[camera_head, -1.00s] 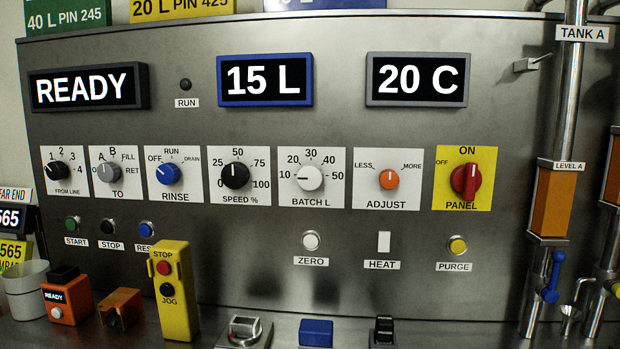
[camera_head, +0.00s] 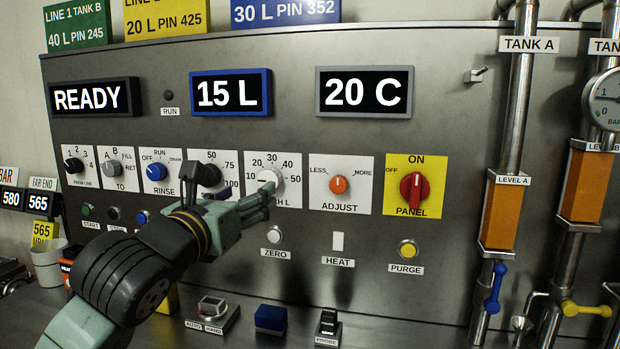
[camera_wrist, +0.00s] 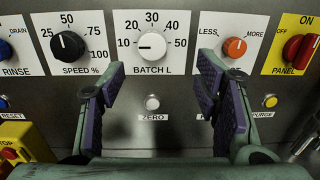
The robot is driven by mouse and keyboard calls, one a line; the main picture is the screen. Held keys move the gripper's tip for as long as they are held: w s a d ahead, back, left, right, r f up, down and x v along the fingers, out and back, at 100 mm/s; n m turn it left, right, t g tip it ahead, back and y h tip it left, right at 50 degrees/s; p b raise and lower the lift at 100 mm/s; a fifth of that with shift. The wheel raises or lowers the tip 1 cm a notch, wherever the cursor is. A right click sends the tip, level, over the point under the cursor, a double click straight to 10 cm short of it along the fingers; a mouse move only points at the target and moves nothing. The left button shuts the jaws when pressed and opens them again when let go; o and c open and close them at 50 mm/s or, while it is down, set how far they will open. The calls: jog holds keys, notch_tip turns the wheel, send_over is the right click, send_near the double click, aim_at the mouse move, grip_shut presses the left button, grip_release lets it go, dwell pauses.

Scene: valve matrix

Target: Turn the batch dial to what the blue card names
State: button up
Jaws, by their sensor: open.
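The white batch dial (camera_head: 268,180) is on the panel under the blue-framed 15 L display (camera_head: 231,92); my gripper partly covers its plate. The wrist view shows the whole dial (camera_wrist: 152,46), its pointer toward the 10 mark at left, with marks from 10 to 50. The blue card (camera_head: 285,10) stands at the top edge and reads 30 L PIN 352; its upper line is cut off. My gripper (camera_wrist: 162,72) is open and empty, its fingers to the left and right, slightly below the dial in the wrist view. I see no contact with the dial.
The black speed dial (camera_wrist: 68,45) is left of the batch dial, and the orange adjust dial (camera_wrist: 235,47) is right of it. A white zero button (camera_wrist: 152,102) sits below. The red panel switch (camera_head: 414,187) is farther right. A pipe (camera_head: 512,110) stands at the right.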

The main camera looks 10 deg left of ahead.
aim_at(267, 181)
jog(key=shift+y, duration=0.3)
jog(key=w+p, duration=0.1)
jog(key=w, duration=0.2)
jog(key=w+p, duration=0.1)
jog(key=w, duration=0.2)
jog(key=w+p, duration=0.2)
jog(key=w, duration=0.1)
jog(key=shift+w+a+f, duration=0.1)
jog(key=shift+w+a, duration=0.15)
jog(key=shift+w, duration=0.15)
jog(key=shift+w+f, duration=0.15)
jog(key=shift+w, duration=0.5)
jog(key=shift+c, duration=0.3)
jog(key=c, duration=1.1)
